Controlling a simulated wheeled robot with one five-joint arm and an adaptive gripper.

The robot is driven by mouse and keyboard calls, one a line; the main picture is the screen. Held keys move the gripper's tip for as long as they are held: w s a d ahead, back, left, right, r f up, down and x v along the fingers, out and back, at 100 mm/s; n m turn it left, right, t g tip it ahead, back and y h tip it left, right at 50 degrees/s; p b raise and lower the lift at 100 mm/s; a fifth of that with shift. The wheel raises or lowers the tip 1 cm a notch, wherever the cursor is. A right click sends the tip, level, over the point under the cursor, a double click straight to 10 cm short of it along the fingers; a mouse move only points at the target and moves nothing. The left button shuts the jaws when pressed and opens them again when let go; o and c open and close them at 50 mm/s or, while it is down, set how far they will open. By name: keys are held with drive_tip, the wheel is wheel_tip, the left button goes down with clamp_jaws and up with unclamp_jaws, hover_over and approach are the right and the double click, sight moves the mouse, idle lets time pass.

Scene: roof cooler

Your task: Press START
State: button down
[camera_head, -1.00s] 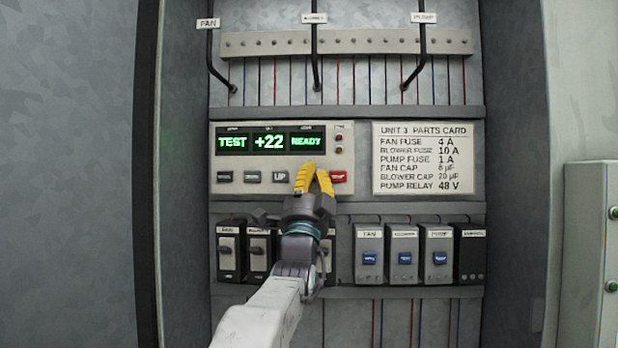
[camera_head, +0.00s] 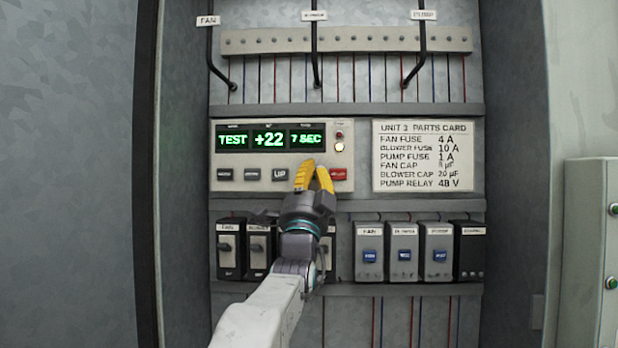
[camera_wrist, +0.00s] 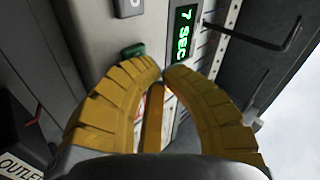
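The control panel (camera_head: 232,155) shows "TEST", "+22" and "7 SEC" on its green display (camera_head: 268,139). A lamp (camera_head: 339,147) at its right glows pale yellow. My gripper (camera_head: 313,166) is in front of the button row, between the UP button (camera_head: 280,175) and a red button (camera_head: 338,174); its yellow fingers hide that part of the row. In the wrist view the fingertips (camera_wrist: 162,70) come together with nothing visible held. A green button (camera_wrist: 133,50) shows just beside the left finger. I cannot read a START label, and contact with a button cannot be told.
A parts card (camera_head: 429,158) is right of the panel. Below are dark switches (camera_head: 228,252) and grey modules with blue buttons (camera_head: 369,254). Cables hang above the panel. The cabinet's side walls bound the space; a grey box (camera_head: 590,255) stands outside at right.

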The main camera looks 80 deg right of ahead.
drive_tip(key=shift+a+b, duration=0.4)
drive_tip(key=shift+a, duration=0.15)
drive_tip(key=shift+s+a+b, duration=0.15)
drive_tip(key=shift+a+b, duration=2.35)
drive_tip(key=shift+b, duration=0.4)
